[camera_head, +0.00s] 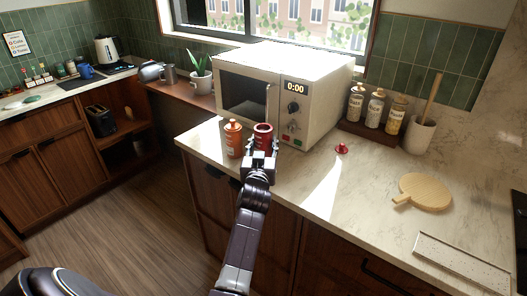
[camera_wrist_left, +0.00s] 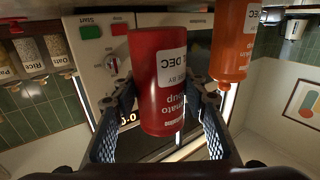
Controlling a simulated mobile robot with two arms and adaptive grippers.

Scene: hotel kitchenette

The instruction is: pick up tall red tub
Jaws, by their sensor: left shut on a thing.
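The tall red tub (camera_head: 263,136) is in front of the microwave on the counter, beside an orange bottle. My left gripper (camera_head: 260,157) is around the tub's lower part in the head view and covers it there. In the left wrist view the red tub (camera_wrist_left: 157,80) shows large, with a white label, between the two fingers of my left gripper (camera_wrist_left: 158,105). The gripper is shut on it. I cannot tell whether the tub's base touches the counter. My right gripper is not in view.
The orange bottle (camera_head: 233,139) stands close to the tub's left. The microwave (camera_head: 319,100) is right behind. A small red item (camera_head: 341,149), a yellow board (camera_head: 426,192) and a glass-like tray (camera_head: 462,262) lie to the right. Several jars (camera_head: 375,108) stand at the back.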

